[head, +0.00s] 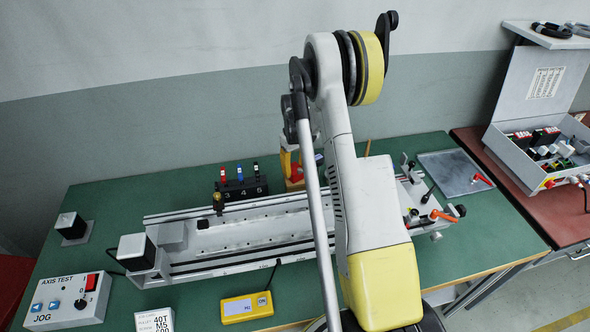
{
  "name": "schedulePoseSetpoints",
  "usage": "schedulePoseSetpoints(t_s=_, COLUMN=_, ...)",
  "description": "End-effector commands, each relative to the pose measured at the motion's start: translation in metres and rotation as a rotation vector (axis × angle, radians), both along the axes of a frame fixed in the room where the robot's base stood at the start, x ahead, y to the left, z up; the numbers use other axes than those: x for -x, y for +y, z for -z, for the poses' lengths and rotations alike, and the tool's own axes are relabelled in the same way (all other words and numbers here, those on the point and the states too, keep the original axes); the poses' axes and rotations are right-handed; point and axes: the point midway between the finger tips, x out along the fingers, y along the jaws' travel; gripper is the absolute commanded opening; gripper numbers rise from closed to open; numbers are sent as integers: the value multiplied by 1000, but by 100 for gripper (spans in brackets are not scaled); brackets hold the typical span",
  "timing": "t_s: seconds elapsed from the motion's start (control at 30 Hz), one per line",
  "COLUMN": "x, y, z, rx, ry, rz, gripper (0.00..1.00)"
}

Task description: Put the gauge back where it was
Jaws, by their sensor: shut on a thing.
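My arm rises through the middle of the head view, and its gripper is not visible; the arm's links hide what lies behind them. I cannot make out for sure which thing is the gauge. A yellow box with a light display and an ON label (246,307) lies on the green table's front edge, left of my arm. A long silver linear-axis rail (245,235) runs across the table behind it. A small dark and brass piece (218,202) stands at the rail's back edge. What my gripper holds is hidden.
A grey AXIS TEST box (68,302) and a white label card (155,320) are at front left. A black numbered rack (240,189) stands behind the rail. A grey plate (455,173) lies back right. An open case (545,130) sits on the red-brown bench.

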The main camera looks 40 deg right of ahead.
Motion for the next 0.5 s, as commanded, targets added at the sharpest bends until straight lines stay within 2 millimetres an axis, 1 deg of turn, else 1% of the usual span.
schedulePoseSetpoints(t_s=0.13, x=0, y=0, z=4, rx=0, ry=0, rz=0, gripper=0)
schedulePoseSetpoints(t_s=0.17, x=0, y=0, z=3, rx=0, ry=0, rz=0, gripper=47)
schedulePoseSetpoints(t_s=0.2, x=0, y=0, z=3, rx=0, ry=0, rz=0, gripper=60)
schedulePoseSetpoints(t_s=0.23, x=0, y=0, z=3, rx=0, ry=0, rz=0, gripper=61)
schedulePoseSetpoints(t_s=0.5, x=0, y=0, z=2, rx=0, ry=0, rz=0, gripper=61)
